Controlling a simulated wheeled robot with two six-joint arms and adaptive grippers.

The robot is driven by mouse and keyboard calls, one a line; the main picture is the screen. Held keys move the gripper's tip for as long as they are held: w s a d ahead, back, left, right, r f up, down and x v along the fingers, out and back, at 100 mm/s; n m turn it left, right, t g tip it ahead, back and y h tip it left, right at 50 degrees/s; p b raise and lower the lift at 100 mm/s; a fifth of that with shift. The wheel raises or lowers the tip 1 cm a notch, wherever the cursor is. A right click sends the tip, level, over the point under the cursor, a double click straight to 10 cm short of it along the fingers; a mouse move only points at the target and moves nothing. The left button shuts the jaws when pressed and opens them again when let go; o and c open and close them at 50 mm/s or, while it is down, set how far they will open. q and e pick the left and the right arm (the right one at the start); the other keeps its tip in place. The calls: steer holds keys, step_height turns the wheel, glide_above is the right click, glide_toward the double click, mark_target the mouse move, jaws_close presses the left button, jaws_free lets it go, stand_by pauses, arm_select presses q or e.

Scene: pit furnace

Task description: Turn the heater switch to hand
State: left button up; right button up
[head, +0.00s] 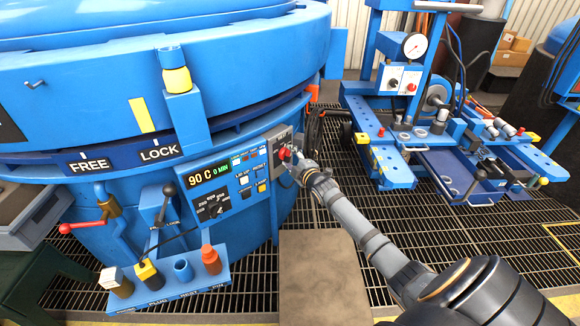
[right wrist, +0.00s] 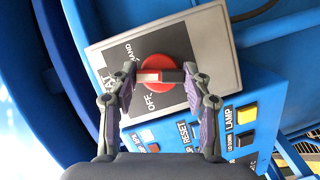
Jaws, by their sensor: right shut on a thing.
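The heater switch is a red rotary knob (right wrist: 158,66) on a dark label plate set in a grey box (right wrist: 217,36). The words HAND and OFF show on the plate, and another word is partly hidden. My right gripper (right wrist: 160,76) is shut on the knob, with one fingertip on either side of its bar. The bar lies between the fingertips, and I cannot tell for sure which label it points at. In the head view the red knob (head: 284,153) shows on the right end of the furnace's control panel, with my right gripper (head: 292,161) against it. My left gripper is out of view.
A display panel (head: 214,187) reading 90 C and buttons sit left of the switch. A rack with handles and bottles (head: 170,288) stands low in front of the furnace. A blue wheeled machine with a gauge (head: 415,46) is at right. Grating floor (head: 330,200) lies between.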

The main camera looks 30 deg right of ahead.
steer(key=m+g, duration=0.1)
steer(key=m, duration=0.1)
steer(key=m+y, duration=0.1)
steer(key=shift+r+m+g+y+b, duration=0.15)
steer(key=shift+m+g+y+b, duration=0.15)
steer(key=shift+m+g, duration=0.1)
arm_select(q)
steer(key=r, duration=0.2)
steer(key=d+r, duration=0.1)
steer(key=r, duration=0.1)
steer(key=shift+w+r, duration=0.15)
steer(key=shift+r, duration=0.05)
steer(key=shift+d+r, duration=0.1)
arm_select(e)
steer(key=shift+m, duration=0.3)
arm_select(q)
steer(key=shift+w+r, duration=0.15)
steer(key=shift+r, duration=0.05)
arm_select(e)
steer(key=o, duration=1.1)
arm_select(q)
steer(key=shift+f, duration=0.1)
arm_select(e)
steer(key=shift+o, duration=0.2)
